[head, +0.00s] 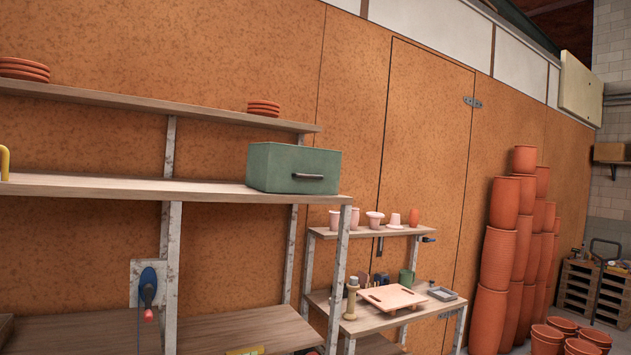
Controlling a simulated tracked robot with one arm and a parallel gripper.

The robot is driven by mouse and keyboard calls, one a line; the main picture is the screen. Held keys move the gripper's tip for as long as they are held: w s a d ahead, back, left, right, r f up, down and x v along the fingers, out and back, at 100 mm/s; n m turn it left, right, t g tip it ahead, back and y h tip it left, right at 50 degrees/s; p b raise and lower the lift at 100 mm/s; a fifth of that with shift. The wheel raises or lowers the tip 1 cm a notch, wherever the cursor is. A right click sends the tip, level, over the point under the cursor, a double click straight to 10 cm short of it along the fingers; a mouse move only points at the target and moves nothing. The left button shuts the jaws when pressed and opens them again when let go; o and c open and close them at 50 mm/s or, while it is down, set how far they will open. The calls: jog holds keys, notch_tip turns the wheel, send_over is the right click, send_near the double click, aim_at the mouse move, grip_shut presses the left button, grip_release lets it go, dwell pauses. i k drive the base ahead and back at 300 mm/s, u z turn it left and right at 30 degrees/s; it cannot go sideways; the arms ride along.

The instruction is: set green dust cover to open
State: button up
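The green dust cover (278,168) is a box-shaped cover with a dark bar handle (308,176) on its front face. It sits at the right end of the rack's middle shelf (110,188), its lower edge down on the shelf board, and looks closed. Whatever it covers is hidden. My gripper is not in view, so I cannot see whether it is open or shut.
Stacked terracotta saucers (263,108) stand on the upper shelf. A yellow hooked piece (4,162) shows at the left edge. A smaller rack to the right holds small pots (375,219) and a wooden board (392,298). Tall terracotta pot stacks (497,260) stand farther right.

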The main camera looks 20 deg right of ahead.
aim_at(273, 168)
jog(key=z, duration=0.2)
jog(key=i, duration=2.65)
jog(key=z, duration=0.25)
